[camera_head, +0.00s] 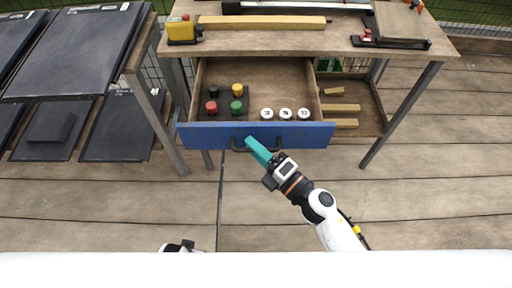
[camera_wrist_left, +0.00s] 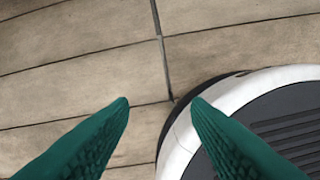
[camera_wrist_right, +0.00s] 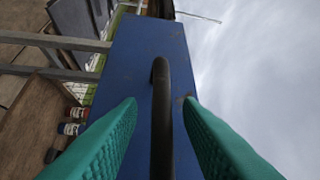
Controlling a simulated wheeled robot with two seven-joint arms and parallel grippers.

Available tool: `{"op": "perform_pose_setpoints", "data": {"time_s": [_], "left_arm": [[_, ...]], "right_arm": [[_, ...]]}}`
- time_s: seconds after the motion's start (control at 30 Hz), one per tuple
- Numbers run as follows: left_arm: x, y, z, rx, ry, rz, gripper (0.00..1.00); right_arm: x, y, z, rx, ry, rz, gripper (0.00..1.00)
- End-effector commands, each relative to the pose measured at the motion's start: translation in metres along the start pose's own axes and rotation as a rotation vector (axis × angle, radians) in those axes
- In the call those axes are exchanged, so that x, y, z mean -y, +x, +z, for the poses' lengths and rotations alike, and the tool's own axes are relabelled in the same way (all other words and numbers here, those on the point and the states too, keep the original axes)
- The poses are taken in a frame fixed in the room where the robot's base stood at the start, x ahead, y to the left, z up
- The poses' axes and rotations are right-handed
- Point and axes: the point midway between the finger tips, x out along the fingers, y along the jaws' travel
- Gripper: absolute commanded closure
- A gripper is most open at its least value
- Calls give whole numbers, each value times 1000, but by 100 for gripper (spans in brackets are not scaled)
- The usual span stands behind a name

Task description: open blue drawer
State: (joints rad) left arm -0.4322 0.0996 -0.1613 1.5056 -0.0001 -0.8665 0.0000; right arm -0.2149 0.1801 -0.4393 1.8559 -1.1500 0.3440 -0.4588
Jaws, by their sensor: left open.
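The blue drawer front (camera_head: 300,133) stands well out from the workbench, and the drawer's inside shows from above. Its dark bar handle (camera_head: 240,147) also shows in the right wrist view (camera_wrist_right: 161,90). My right gripper (camera_head: 256,150), with teal fingers, is at the handle. In the right wrist view its fingers (camera_wrist_right: 161,102) are apart, one on each side of the handle, with a gap on both sides. My left gripper (camera_wrist_left: 160,101) is open and empty above the floor, near a part of my base. Only a bit of the left arm shows in the head view.
The drawer holds a dark tray with several coloured knobs (camera_head: 236,106) and three white round items (camera_head: 285,114). A shelf with wood blocks (camera_head: 342,107) is to the right. The wooden bench top (camera_head: 290,38) carries tools. Dark panels (camera_head: 75,50) stand left. The deck in front is clear.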

Motion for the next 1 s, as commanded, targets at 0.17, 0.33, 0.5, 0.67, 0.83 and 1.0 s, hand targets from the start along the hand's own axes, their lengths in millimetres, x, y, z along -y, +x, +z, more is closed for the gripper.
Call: {"op": "perform_pose_setpoints", "data": {"time_s": [0.17,0.33,0.5,0.67,0.83,1.0], "left_arm": [[0,1,-1,-6,0,0,56],[2,-12,9,6,-2,-3,56],[0,-24,20,16,-4,0,56],[-1,-34,26,22,-5,1,56],[-1,-39,29,24,-5,2,56],[-2,-40,30,24,-5,2,56]], "right_arm": [[-1,-10,1,1,1,1,68],[-3,-41,1,0,2,4,68],[-2,-78,1,-1,2,4,68],[-2,-105,1,0,1,3,68],[-1,-118,0,0,0,1,68],[0,-121,0,0,0,0,68]]}}
